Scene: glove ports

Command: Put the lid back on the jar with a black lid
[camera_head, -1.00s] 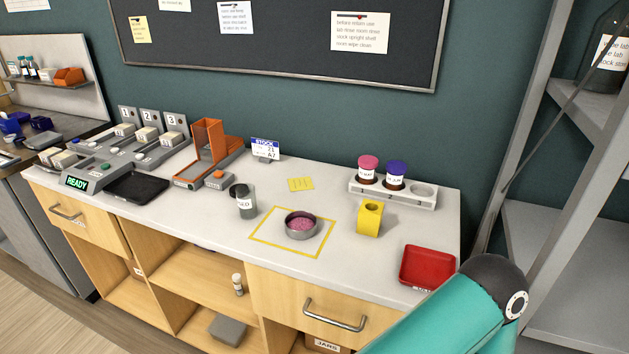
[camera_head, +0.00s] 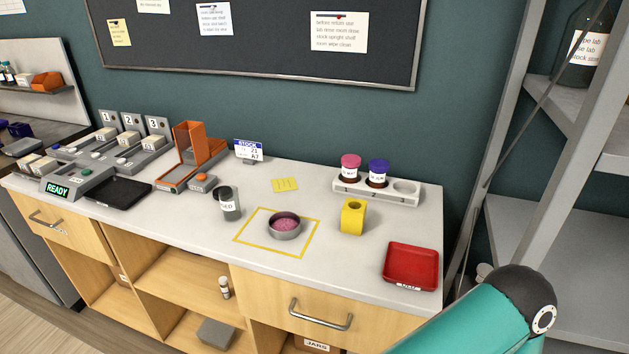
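A dark grey jar (camera_head: 229,206) with a white label stands upright on the white counter, left of a yellow square outline. Its top looks dark; I cannot tell whether it is open or covered. No separate black lid can be made out. A pink-lidded jar (camera_head: 350,168) and a purple-lidded jar (camera_head: 377,175) stand in a white rack. A round metal dish (camera_head: 285,228) with pink contents sits inside the yellow outline. A teal link of my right arm shows at the bottom right, but its gripper is out of frame. My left gripper is not in view either.
A yellow block with a hole (camera_head: 353,218) and a red tray (camera_head: 411,268) stand on the right of the counter. An orange holder (camera_head: 190,145), a black tray (camera_head: 118,193) and a READY panel (camera_head: 58,189) are at the left. A metal shelf rack rises at the right.

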